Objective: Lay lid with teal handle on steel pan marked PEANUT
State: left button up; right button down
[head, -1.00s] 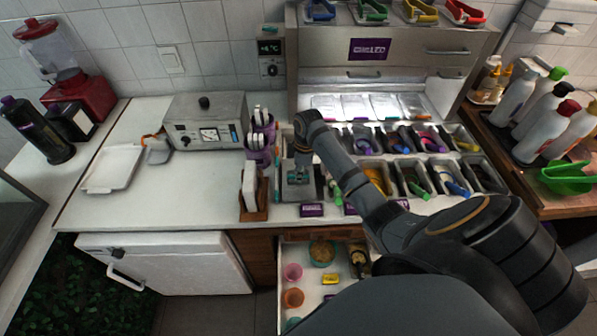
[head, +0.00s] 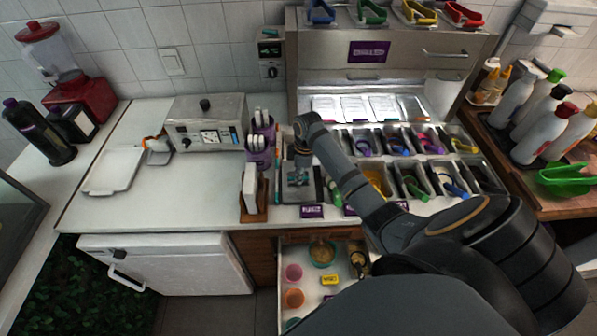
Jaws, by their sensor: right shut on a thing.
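My right gripper (head: 299,176) points down over the front left place of the topping station. It is shut on the teal handle of a grey lid (head: 298,195). The lid looks flat over the front left pan, whose inside is hidden beneath it. I cannot tell whether the lid touches the pan rim. A purple label (head: 311,211) sits on the counter front just below and right of the lid; its words are too small to read, so I cannot confirm PEANUT. My left gripper is out of view.
Open steel pans with coloured scoops (head: 411,181) lie to the right. A wooden holder with white napkins (head: 253,192) stands close on the left, with purple cups (head: 260,148) behind it. An open drawer (head: 310,285) lies below.

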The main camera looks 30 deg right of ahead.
jog(key=shift+f, duration=0.25)
jog(key=shift+f, duration=0.35)
dwell(0.6)
jog(key=shift+p, duration=0.4)
jog(key=c, duration=1.3)
grip_release()
